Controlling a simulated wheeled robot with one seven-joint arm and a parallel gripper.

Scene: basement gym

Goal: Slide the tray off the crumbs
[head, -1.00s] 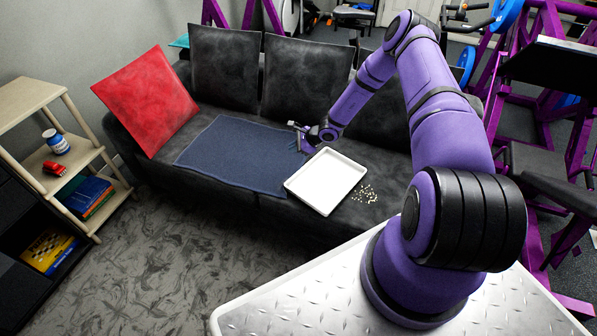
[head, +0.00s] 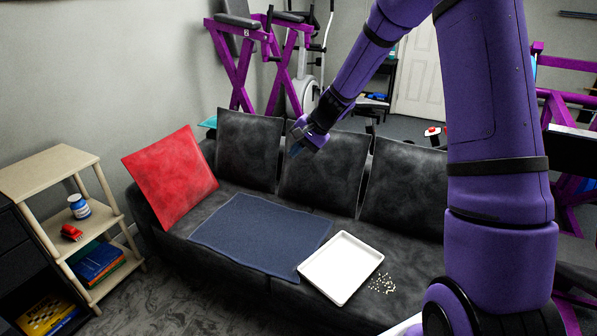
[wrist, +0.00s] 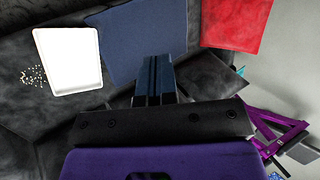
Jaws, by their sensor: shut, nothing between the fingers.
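The white tray (head: 341,267) lies on the dark sofa seat, its left edge against or over the edge of the blue mat (head: 262,232). The pale crumbs (head: 382,283) lie in a loose patch on bare seat, just right of the tray and apart from it. In the wrist view the tray (wrist: 70,60) and crumbs (wrist: 34,76) show at upper left, the mat (wrist: 142,35) beside them. My gripper (head: 293,152) is raised above the sofa, in front of the back cushions, away from the tray. Its fingers (wrist: 155,75) are shut and hold nothing.
A red cushion (head: 168,177) leans at the sofa's left end, and dark cushions (head: 325,172) line its back. A wooden shelf (head: 60,175) stands at left with a jar and books. Purple gym frames (head: 250,55) stand behind the sofa.

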